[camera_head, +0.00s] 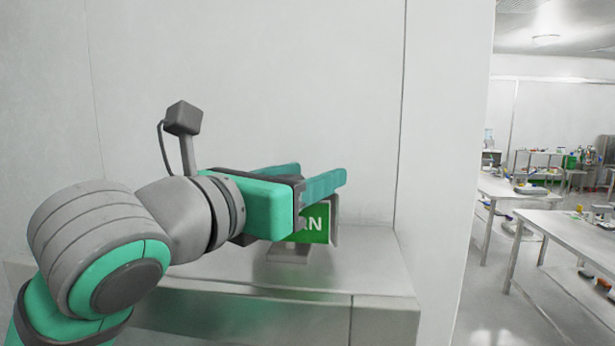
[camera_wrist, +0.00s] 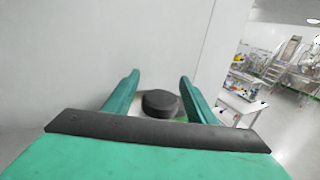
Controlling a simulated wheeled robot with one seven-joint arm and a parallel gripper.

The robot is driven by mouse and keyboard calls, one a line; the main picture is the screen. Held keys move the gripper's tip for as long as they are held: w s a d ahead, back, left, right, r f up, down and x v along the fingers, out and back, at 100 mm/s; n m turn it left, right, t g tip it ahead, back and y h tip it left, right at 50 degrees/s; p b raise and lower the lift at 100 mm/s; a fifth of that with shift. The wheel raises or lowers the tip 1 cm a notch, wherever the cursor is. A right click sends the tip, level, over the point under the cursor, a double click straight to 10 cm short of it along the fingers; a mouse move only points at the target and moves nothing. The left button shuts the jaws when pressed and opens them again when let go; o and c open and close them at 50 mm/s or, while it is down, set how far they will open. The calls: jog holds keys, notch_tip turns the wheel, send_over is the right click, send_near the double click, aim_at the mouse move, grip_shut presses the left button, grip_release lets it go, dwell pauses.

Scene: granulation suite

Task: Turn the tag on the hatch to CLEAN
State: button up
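A green tag (camera_head: 314,224) with white letters, of which "AN" or just the end of a word shows, stands on a small grey foot (camera_head: 288,253) on a metal ledge. My gripper (camera_head: 318,196) is at the tag and covers its left part. In the wrist view, my gripper (camera_wrist: 160,80) has its two teal fingers apart, with a dark round knob (camera_wrist: 160,101) between them. A gap shows beside the knob, and I cannot tell if either finger touches it. A little green shows just below the knob. The hatch itself cannot be made out.
The metal ledge (camera_head: 385,285) runs along the foot of a pale wall (camera_head: 300,80). A wall edge stands to the right. Beyond it, a room holds white tables (camera_head: 570,232) with small items, well apart from my arm.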

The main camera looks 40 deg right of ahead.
jog(key=shift+a, duration=0.15)
jog(key=v, duration=1)
jog(key=shift+s+a, duration=0.1)
jog(key=shift+a, duration=0.2)
